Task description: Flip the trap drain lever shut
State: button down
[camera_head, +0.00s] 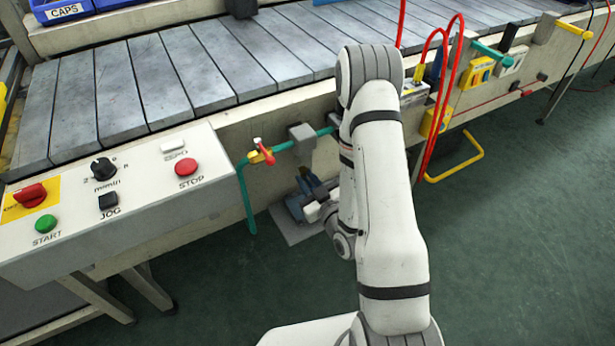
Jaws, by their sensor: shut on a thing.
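My gripper (309,192) is low in front of the conveyor's side wall, left of my forearm, and only partly seen. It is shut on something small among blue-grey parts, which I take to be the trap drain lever. The lever itself is too hidden by the gripper and my wrist for me to tell its angle. A green pipe (290,145) runs above along the wall, with a small red-handled valve (264,152) on it. The gripper is below and right of that valve, apart from it.
A control panel (130,205) with several buttons juts out at the left. The slatted conveyor (180,80) runs behind. Red hoses (440,90) and a yellow bracket (460,160) stand at the right. The green floor (520,240) at the right is clear.

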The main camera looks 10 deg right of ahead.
jog(key=shift+s+a+f+m+t+h+p, duration=0.1)
jog(key=shift+a+m+t+h+p, duration=0.2)
jog(key=shift+m+h, duration=0.4)
jog(key=shift+s+a+f+m+h+p, duration=0.1)
jog(key=shift+m+h+p, duration=0.3)
jog(key=shift+h, duration=0.6)
jog(key=m+h+b, duration=0.1)
jog(key=h, duration=0.2)
jog(key=shift+a+f+m, duration=0.1)
jog(key=shift+a+m, duration=0.05)
jog(key=shift+m, duration=0.25)
jog(key=shift+m+h+b, duration=0.55)
jog(key=shift+m+h, duration=0.35)
jog(key=shift+h, duration=0.8)
jog(key=c, duration=1.3)
grip_release()
jog(key=shift+a+r, duration=0.1)
jog(key=shift+r, duration=0.1)
jog(key=shift+c, duration=0.2)
